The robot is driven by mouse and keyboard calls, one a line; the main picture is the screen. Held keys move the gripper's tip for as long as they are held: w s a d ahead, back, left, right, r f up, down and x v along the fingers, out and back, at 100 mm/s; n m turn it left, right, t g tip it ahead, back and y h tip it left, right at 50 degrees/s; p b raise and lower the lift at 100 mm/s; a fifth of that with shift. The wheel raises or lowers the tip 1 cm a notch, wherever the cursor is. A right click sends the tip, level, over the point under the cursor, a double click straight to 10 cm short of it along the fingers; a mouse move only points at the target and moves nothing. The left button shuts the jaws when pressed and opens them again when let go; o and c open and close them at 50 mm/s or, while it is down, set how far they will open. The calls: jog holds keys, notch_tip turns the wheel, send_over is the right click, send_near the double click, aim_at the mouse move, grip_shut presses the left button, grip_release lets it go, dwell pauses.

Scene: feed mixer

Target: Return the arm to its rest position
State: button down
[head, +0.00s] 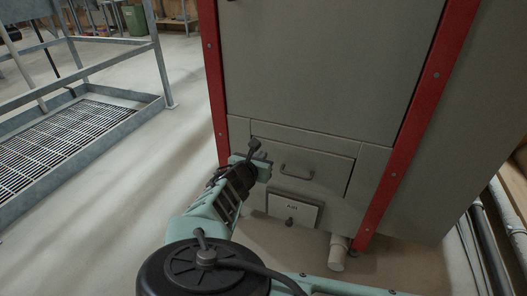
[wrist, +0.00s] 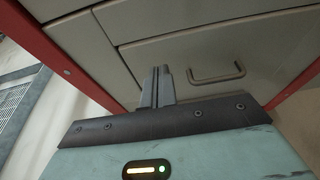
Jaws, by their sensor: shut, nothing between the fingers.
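My arm (head: 205,215) reaches forward from the bottom of the head view, bent toward the grey machine cabinet (head: 320,60). In the wrist view my gripper (wrist: 158,72) has its two grey fingers together with nothing between them. Its fingertips point at the cabinet's front, just left of a drawer handle (wrist: 217,74). In the head view the handle (head: 297,171) sits to the right of my arm's end. The fingers look apart from the handle; whether they touch the drawer front I cannot tell.
Red posts (head: 213,85) edge the cabinet. A metal platform with grating (head: 60,140) and rails stands left. Bare floor (head: 185,75) lies between. Pipes (head: 490,255) run at right.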

jog(key=p+v, duration=0.2)
jog(key=v, duration=0.6)
jog(key=s+d+f+m+g+h, duration=0.1)
jog(key=s+d+m+g, duration=0.25)
jog(key=d+m, duration=0.2)
jog(key=s+d+f+m+g, duration=0.1)
jog(key=s+d+m+g, duration=0.2)
jog(key=d+m+g, duration=0.3)
jog(key=s+d+r+m+g+y, duration=0.25)
jog(key=s+r+m, duration=0.35)
jog(key=s+r, duration=0.45)
jog(key=s+d+r+m+g+y, duration=0.2)
jog(key=s+d+r+m+y, duration=0.2)
jog(key=s+r+m, duration=0.65)
jog(key=s+r+n+p, duration=0.3)
jog(key=r+p, duration=2.5)
jog(key=p, duration=0.3)
jog(key=shift+r+n, duration=0.25)
jog(key=shift+n, duration=0.05)
jog(key=shift+d, duration=0.2)
